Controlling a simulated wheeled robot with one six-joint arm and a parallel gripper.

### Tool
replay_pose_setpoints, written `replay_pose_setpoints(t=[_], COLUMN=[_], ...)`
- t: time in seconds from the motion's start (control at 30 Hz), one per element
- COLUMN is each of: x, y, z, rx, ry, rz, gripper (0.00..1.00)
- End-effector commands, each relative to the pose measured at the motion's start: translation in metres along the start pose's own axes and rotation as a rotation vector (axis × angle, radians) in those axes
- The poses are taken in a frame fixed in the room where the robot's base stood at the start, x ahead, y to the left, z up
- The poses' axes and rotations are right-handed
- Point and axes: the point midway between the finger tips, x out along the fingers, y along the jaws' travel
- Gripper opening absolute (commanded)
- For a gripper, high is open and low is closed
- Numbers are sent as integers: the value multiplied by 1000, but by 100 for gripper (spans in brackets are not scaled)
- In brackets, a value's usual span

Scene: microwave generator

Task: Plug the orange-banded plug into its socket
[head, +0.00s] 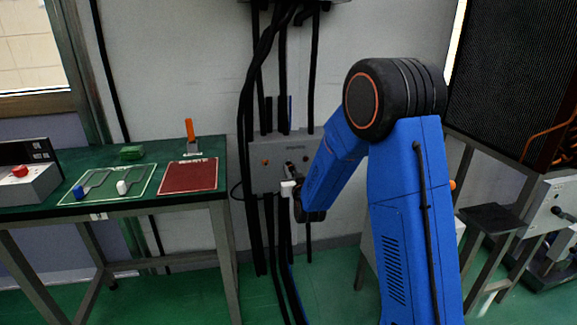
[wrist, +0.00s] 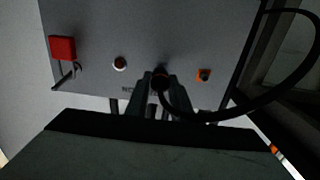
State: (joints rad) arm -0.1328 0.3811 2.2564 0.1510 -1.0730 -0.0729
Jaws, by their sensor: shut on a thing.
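My gripper (wrist: 160,85) is shut on the plug (wrist: 159,80), whose dark round end shows between the fingers. Its orange band cannot be made out clearly. A black cable (wrist: 235,108) runs from the plug and loops to the right in the wrist view. The orange-ringed socket (wrist: 204,75) is on the grey panel (wrist: 160,35), a little right of the plug in the wrist view. In the head view, the orange socket (head: 265,162) is on the panel's left part, and my gripper (head: 291,174) is in front of the panel. Whether the plug touches the panel cannot be told.
A green-topped table (head: 100,165) with a red mat (head: 188,176) stands at left. A metal stand (head: 490,220) is at right.

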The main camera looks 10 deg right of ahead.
Motion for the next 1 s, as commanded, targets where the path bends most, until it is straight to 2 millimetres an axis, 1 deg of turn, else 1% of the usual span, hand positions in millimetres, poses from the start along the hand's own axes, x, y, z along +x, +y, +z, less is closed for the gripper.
replay_pose_setpoints(t=[1.0], x=[-32], y=[0], z=[0], rx=[0], ry=[0], rz=[0], gripper=[0])
